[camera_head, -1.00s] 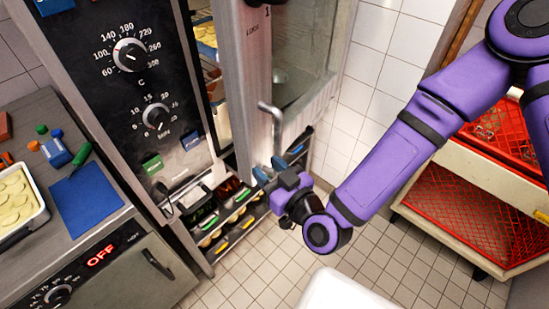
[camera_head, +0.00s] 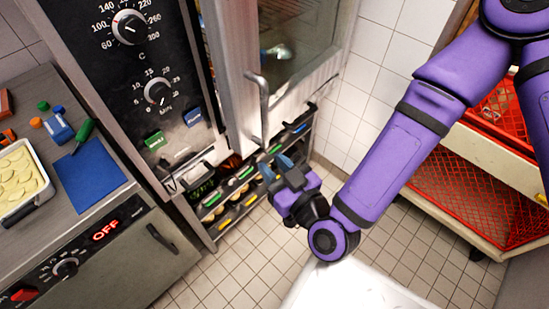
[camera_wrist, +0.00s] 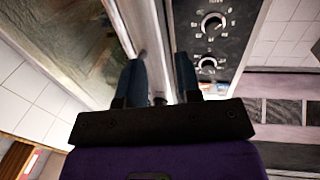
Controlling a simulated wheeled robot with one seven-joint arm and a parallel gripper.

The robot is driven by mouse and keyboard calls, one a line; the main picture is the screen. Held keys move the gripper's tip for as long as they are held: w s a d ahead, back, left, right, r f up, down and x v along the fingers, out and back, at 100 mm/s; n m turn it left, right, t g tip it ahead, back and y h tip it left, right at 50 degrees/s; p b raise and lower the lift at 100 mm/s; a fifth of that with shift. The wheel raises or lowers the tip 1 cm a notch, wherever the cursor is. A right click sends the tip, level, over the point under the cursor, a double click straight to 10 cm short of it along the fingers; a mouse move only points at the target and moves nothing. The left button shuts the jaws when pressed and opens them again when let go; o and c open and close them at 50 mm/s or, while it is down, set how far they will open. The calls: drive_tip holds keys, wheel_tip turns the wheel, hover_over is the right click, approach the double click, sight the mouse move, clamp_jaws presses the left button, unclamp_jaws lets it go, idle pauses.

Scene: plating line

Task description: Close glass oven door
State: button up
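The glass oven door (camera_head: 232,70) has a metal frame and stands beside the black control panel. It is ajar, with a narrow gap at the panel side that shows the oven's inside. Its bent metal handle (camera_head: 262,100) is on the front of the frame. My gripper (camera_head: 274,167) is below the handle's lower end, near the door's bottom edge, and holds nothing. In the wrist view the two fingers of my gripper (camera_wrist: 160,78) are apart, with the metal door frame (camera_wrist: 147,28) beyond them. I cannot tell whether a finger touches the door.
The control panel (camera_head: 140,75) is left of the door. A rack of colourful items (camera_head: 232,195) is under the oven. A counter with a tray (camera_head: 40,200) and a blue mat (camera_head: 90,178) is at left. A cart with red baskets (camera_head: 455,200) is at right.

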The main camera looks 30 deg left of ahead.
drive_tip(key=shift+s+d, duration=0.35)
drive_tip(key=shift+s, duration=0.15)
drive_tip(key=shift+c, duration=0.2)
